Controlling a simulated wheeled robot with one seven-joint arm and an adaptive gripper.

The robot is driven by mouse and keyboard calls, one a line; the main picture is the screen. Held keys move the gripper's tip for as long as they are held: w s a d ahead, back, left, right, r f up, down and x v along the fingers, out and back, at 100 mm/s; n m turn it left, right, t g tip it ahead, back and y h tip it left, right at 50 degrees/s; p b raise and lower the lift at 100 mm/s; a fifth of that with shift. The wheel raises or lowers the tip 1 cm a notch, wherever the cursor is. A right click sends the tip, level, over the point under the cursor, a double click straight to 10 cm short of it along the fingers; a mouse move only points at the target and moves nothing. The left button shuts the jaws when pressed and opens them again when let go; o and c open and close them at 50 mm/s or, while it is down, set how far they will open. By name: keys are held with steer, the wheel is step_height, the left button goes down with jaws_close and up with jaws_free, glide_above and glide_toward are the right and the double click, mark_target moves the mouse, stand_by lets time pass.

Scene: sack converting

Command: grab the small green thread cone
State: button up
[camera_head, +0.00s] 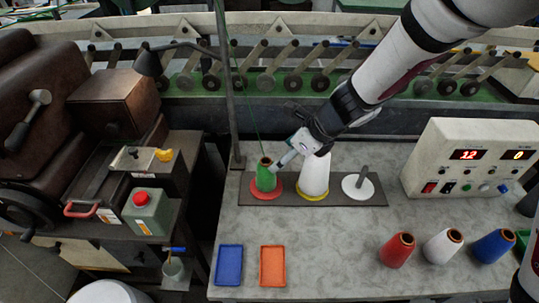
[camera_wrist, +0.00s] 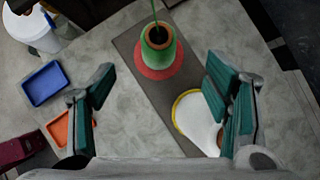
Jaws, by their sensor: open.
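The small green thread cone (camera_head: 266,176) stands upright on a red round base at the left end of a dark strip on the table. A green thread rises from its top. In the wrist view the cone (camera_wrist: 158,46) is beyond the fingertips, between their lines and nearer the right finger. My gripper (camera_wrist: 155,85) is open and empty. In the head view my gripper (camera_head: 285,158) is just right of the cone's top, beside the white cone (camera_head: 314,176). The right finger hides part of the white cone in the wrist view.
Next to the white cone is an empty white peg base (camera_head: 358,187). Blue (camera_head: 229,265) and orange (camera_head: 272,266) trays lie in front. A pole (camera_head: 228,80) rises behind the green cone. A control box (camera_head: 470,160) stands right.

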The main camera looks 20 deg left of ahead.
mark_target(272, 162)
steer(key=b+x, duration=0.2)
steer(key=x, duration=0.6)
steer(key=shift+w, duration=0.1)
steer(key=shift+a+b+x, duration=0.2)
steer(key=shift+b+x, duration=0.4)
steer(key=shift+x, duration=2.4)
steer(key=shift+r, duration=0.15)
steer(key=c, duration=1.5)
